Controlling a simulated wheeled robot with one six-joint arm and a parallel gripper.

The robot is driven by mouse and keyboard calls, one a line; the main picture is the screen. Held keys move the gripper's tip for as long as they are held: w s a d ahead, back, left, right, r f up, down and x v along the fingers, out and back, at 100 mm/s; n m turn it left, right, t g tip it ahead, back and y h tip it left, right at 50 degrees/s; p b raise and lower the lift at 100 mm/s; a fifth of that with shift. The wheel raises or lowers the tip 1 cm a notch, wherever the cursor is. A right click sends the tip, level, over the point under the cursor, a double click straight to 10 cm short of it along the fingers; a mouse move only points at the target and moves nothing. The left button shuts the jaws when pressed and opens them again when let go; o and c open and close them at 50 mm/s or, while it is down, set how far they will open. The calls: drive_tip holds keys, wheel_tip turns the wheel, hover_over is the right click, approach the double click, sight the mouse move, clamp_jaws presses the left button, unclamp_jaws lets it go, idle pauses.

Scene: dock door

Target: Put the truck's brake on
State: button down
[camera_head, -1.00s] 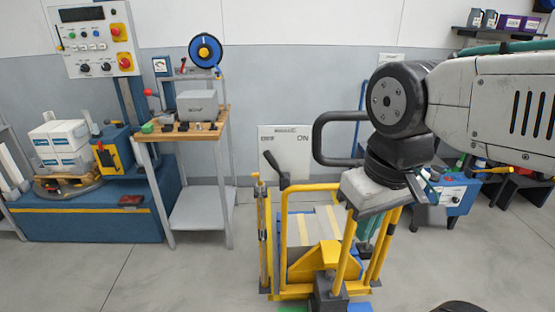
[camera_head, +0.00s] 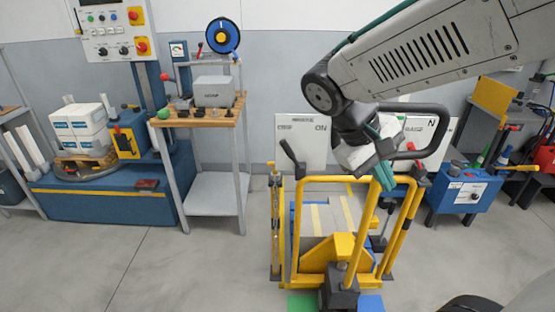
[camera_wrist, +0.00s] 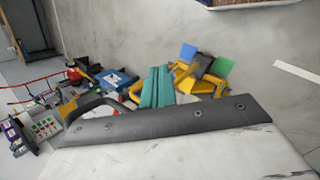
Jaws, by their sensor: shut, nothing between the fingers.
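The truck is a yellow tubular frame (camera_head: 345,183) low in the middle of the head view. A black lever (camera_head: 293,158) stands at its upper left and leans up and left, in front of a white board (camera_head: 301,143) marked ON. My gripper (camera_head: 384,178) hangs over the frame's right part, its teal fingers shut and empty. It partly hides the right posts. The head view does not show clearly whether the fingers touch the frame. In the wrist view the shut fingers (camera_wrist: 157,86) point toward the truck's yellow parts (camera_wrist: 182,76).
A green plate (camera_head: 302,303) and a blue plate (camera_head: 370,303) lie at the truck's foot. A second white board (camera_head: 436,130) is behind my arm. A wooden-topped stand (camera_head: 208,117) is left, a blue cart (camera_head: 466,190) right. Floor left of the truck is clear.

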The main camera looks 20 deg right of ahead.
drive_tip(key=w+f+n+h, duration=0.2)
drive_tip(key=w+h, duration=0.3)
drive_tip(key=w, duration=0.5)
drive_tip(key=n+t+h, duration=0.6)
drive_tip(key=t+h, duration=0.1)
drive_tip(key=t, duration=0.3)
approach(292, 156)
drive_tip(key=s+d+r, duration=0.1)
drive_tip(key=s+r, duration=0.4)
drive_tip(key=s, duration=0.1)
drive_tip(key=w+a+f+n+t+y, duration=0.2)
drive_tip(key=w+a+f+n+t, duration=0.1)
drive_tip(key=a+f+t, duration=0.3)
wheel_tip(292, 156, down, 2)
drive_tip(key=shift+w+a+f+n+t, duration=0.15)
drive_tip(key=shift+w+a+n+t, duration=0.2)
drive_tip(key=shift+a+n, duration=0.45)
drive_tip(key=s+d+x, duration=0.1)
drive_tip(key=s+x, duration=0.1)
drive_tip(key=x, duration=1.1)
drive_tip(key=shift+d+r, duration=0.2)
drive_tip(key=shift+r, duration=0.2)
